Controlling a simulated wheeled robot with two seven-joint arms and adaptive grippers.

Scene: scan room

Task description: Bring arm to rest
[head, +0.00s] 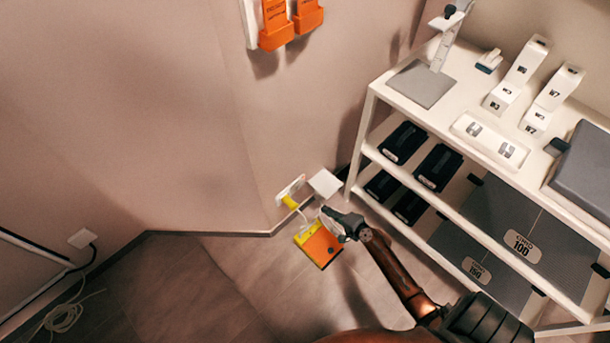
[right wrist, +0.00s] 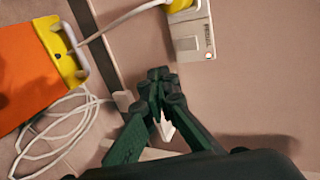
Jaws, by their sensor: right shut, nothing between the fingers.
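My right gripper (head: 330,214) reaches in from the lower right in the head view, beside the shelf's left front leg. It is shut and empty; in the right wrist view its dark green fingers (right wrist: 160,78) meet at the tips. Below the tips in the head view is an orange and yellow box (head: 319,244), which also shows at the left of the right wrist view (right wrist: 25,70). A yellow plug (head: 290,202) sits at a white wall socket (head: 292,186); the socket box (right wrist: 193,42) is ahead of the fingers in the wrist view. My left gripper is not in view.
A white shelf unit (head: 365,150) stands close on the right, with black bins (head: 403,142), grey panels and labelled white blocks. A white cable (right wrist: 60,130) lies coiled near the orange box. Orange holders (head: 276,35) hang on the wall. The floor at left centre (head: 190,280) is clear.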

